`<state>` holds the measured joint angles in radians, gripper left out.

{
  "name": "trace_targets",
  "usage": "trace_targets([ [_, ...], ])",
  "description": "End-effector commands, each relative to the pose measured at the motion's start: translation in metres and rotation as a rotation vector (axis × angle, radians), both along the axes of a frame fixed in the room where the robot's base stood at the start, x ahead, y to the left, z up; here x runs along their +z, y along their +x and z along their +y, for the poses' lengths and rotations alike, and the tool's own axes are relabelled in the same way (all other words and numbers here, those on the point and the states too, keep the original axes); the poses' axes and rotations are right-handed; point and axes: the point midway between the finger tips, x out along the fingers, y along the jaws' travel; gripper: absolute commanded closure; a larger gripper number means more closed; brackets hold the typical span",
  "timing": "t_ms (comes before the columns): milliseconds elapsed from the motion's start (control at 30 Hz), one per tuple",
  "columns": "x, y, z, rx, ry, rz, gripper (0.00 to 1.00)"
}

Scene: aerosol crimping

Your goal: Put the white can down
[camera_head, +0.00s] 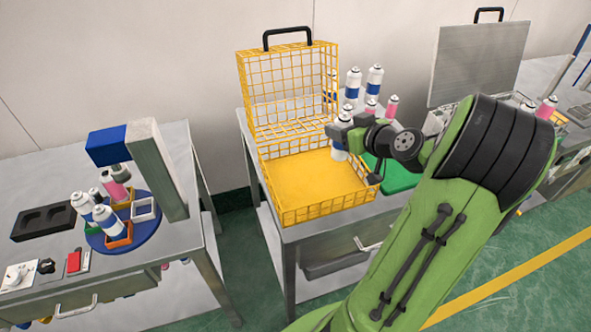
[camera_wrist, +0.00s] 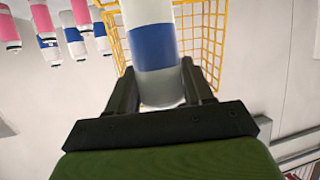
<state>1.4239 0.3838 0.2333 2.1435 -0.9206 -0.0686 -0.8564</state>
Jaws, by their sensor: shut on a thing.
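My gripper (camera_wrist: 160,92) is shut on a white can (camera_wrist: 150,45) with a blue band, which fills the middle of the wrist view between the two dark fingers. In the head view the held can (camera_head: 339,150) shows partly beside my gripper (camera_head: 345,138), over the right side of the yellow wire case (camera_head: 300,205). The case stands open on the middle table, and its yellow floor looks bare. My arm hides part of the scene to the right. I cannot tell how high the can is above the case or table.
Several white-and-blue and pink cans (camera_head: 353,84) stand behind the case on the right. A green mat (camera_head: 398,178) lies beside it. A blue round turntable (camera_head: 150,232) with cans stands on the left table. A second case with a grey lid (camera_head: 478,62) stands at the right.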

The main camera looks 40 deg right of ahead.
Motion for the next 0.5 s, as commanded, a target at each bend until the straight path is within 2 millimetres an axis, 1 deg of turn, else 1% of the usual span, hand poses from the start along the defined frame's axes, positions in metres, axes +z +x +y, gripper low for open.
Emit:
trace_targets([
  [100,-0.028,-0.002,0.000,0.002,0.012,0.003,0.83],
  [200,-0.051,-0.002,0.000,0.000,0.012,0.002,0.83],
  [367,-0.070,-0.001,0.000,0.001,0.008,0.001,0.83],
  [500,-0.096,-0.002,0.000,0.000,0.010,0.002,0.83],
])
